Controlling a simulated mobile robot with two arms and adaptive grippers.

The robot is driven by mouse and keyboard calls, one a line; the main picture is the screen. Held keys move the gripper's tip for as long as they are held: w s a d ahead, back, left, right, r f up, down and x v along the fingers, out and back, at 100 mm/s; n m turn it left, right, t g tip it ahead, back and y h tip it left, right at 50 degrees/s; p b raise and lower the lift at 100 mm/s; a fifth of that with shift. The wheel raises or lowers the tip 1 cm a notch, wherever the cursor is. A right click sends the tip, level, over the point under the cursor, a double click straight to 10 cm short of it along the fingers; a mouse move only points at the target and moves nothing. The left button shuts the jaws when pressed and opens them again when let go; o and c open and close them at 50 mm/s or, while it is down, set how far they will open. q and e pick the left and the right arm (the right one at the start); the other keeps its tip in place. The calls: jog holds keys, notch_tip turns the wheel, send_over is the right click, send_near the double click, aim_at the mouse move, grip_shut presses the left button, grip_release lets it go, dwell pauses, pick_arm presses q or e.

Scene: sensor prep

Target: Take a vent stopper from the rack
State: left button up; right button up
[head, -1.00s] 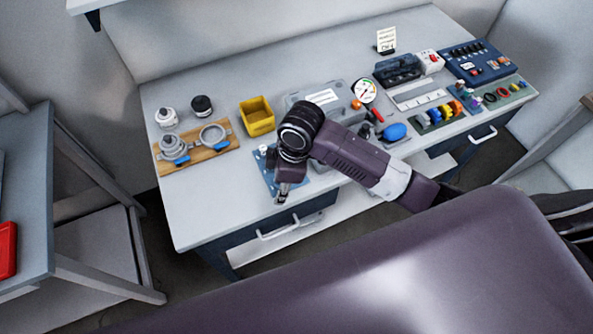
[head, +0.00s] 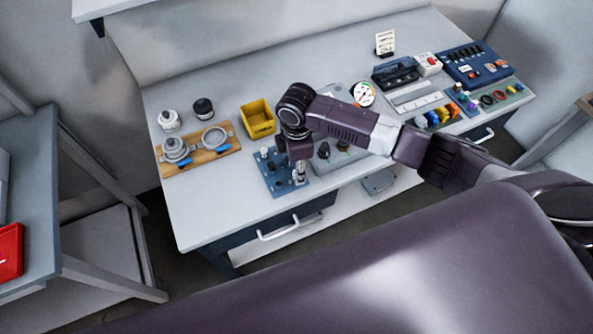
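A small blue rack (head: 267,175) lies near the front edge of the table, left of the middle. Several small pegs or stoppers stand on it; a pale-topped one (head: 264,152) is at its back left and the others look dark. They are too small to tell which are vent stoppers. My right arm reaches in from the right. Its gripper (head: 300,178) points down at the right side of the rack and hides part of it. I cannot tell whether its fingers are open or hold something. My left gripper is not in view.
A yellow bin (head: 257,117) stands behind the rack. A wooden board (head: 200,157) with metal fittings lies to the left. A grey case (head: 335,93) and a gauge (head: 363,94) are partly behind my arm. The front left of the table is clear.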

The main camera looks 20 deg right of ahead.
jog(key=shift+f, duration=0.65)
jog(key=c, duration=0.8)
notch_tip(320, 180, up, 20)
jog(key=b, duration=0.3)
jog(key=shift+c, duration=0.3)
grip_shut()
